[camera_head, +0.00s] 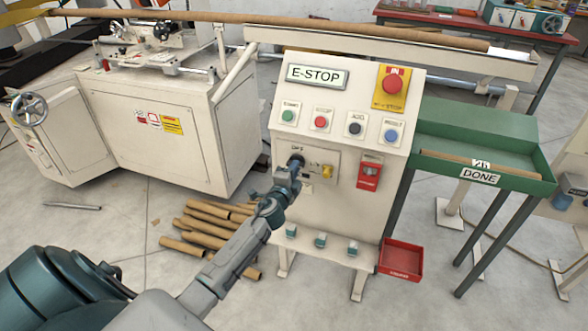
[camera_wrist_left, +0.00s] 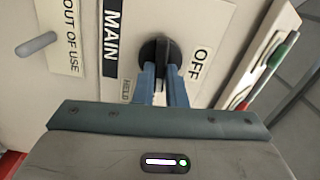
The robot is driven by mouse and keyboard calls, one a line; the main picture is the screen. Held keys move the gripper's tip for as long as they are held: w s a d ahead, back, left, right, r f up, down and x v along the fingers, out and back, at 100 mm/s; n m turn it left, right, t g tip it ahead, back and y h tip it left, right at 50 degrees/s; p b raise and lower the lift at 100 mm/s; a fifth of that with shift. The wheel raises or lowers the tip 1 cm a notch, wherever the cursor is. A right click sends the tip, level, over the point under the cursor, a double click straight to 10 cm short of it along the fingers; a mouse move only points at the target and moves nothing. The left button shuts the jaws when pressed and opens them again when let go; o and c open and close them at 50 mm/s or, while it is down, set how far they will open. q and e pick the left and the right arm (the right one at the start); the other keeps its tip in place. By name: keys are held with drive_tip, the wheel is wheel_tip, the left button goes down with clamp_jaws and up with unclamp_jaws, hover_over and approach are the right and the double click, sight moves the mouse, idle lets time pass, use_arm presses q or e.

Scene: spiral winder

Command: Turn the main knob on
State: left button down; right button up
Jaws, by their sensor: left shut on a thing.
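The main knob (camera_wrist_left: 152,48) is a black round knob on the light panel, beside labels reading MAIN (camera_wrist_left: 112,35) and OFF (camera_wrist_left: 197,62). In the head view the main knob (camera_head: 297,160) sits just under an OFF mark, on the upper left of a small plate on the console. My left gripper (camera_wrist_left: 163,72) is shut on the knob, with a blue finger on each side of its grip bar. In the head view my left gripper (camera_head: 291,176) reaches up to the knob from below and partly hides it. My right gripper is out of view.
The console (camera_head: 345,65) carries several coloured buttons and a red emergency stop (camera_head: 393,83). A yellow part (camera_head: 327,171) and a red box (camera_head: 370,172) sit right of the knob. Cardboard tubes (camera_head: 207,225) lie on the floor at left. A green tray (camera_head: 520,180) stands right.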

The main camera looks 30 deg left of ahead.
use_arm(q)
drive_tip(key=shift+f+m, duration=0.1)
drive_tip(key=shift+m, duration=0.5)
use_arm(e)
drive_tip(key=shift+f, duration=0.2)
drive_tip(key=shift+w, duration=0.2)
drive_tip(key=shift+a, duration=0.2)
